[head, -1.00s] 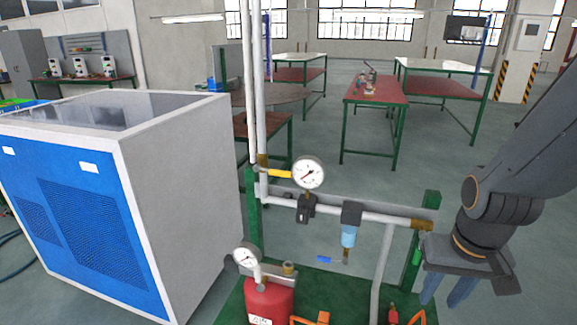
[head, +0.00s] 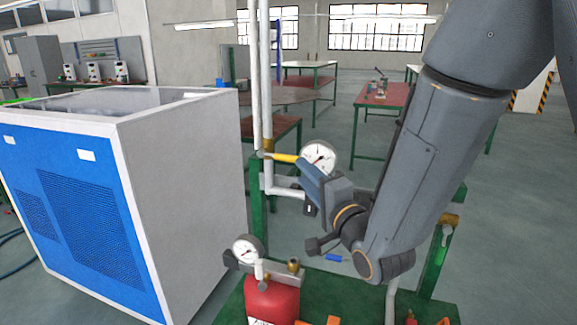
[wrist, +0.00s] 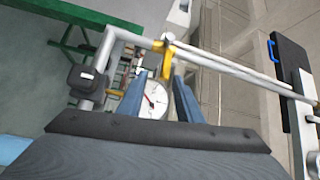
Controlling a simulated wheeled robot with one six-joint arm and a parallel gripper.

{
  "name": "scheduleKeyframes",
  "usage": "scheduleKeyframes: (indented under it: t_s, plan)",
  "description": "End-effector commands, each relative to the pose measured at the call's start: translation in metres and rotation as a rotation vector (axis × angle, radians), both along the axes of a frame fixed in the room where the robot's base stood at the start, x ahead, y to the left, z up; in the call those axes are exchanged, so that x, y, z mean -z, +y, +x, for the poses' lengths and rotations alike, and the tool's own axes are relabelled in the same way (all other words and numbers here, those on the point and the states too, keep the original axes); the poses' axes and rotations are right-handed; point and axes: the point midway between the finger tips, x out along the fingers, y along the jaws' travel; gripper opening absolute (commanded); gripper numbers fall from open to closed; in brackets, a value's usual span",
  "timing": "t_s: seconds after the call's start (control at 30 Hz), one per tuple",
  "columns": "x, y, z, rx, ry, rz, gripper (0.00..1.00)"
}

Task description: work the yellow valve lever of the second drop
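The yellow valve lever (head: 283,158) sticks out to the right from the upright pipe, beside a round white gauge (head: 319,157). It also shows in the wrist view (wrist: 167,62). My gripper (head: 304,170) is at the lever's right end, its blue fingers pointing toward it. In the wrist view my gripper (wrist: 160,78) has its two fingers apart, with the lever's end in the gap near the fingertips. I cannot tell whether either finger touches it. The gauge's face (wrist: 153,98) shows beyond, between the fingers. My arm hides part of the horizontal pipe.
A red tank (head: 272,301) with a gauge (head: 247,250) stands below on the green frame. A small blue handle (head: 333,257) sits under my wrist. A large blue and grey cabinet (head: 187,188) stands at left. Work tables are farther back.

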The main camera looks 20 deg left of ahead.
Motion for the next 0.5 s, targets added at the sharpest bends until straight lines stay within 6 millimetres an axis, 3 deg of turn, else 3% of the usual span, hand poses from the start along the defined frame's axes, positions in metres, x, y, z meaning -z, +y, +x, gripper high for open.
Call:
scheduleKeyframes:
  t_s: [0.17,0.5]
  plan:
    - [-0.008,0.013,0.001,-0.027,-0.009,0.058,0.32]
    - [-0.015,0.045,0.037,-0.027,-0.009,0.056,0.32]
